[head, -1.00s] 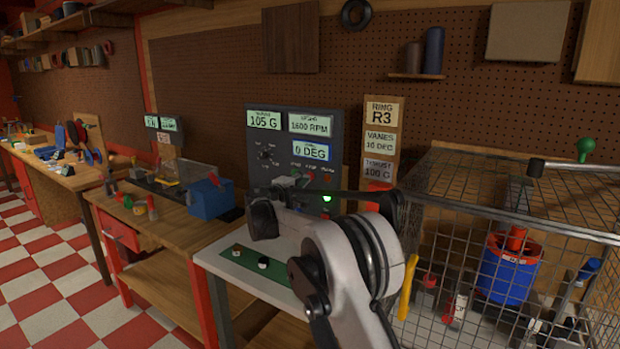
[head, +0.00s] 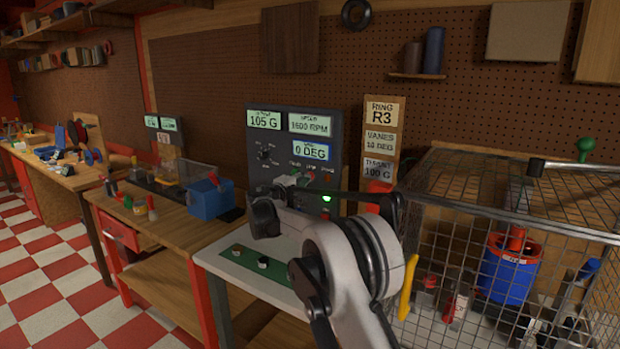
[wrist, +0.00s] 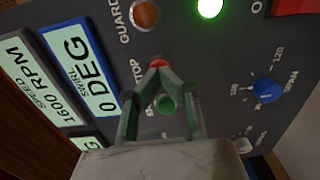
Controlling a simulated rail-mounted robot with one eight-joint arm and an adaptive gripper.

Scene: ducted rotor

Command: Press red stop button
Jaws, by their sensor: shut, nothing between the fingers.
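The red stop button (wrist: 157,61) shows beside the word STOP on the dark control panel (wrist: 225,62) in the wrist view. My gripper (wrist: 158,73) is shut and empty, its fingertips meeting right over the lower edge of the red button. They hide part of it, and I cannot tell whether they touch it. A green button (wrist: 165,105) shows in the gap between the finger links.
The panel reads 105 G, 1600 RPM and 0 DEG. A lit green lamp (wrist: 210,7), an orange-brown GUARD lamp (wrist: 146,14) and a blue knob (wrist: 266,90) are nearby. A wire cage (head: 480,212) with a blue-and-red rotor (head: 508,270) stands on the right.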

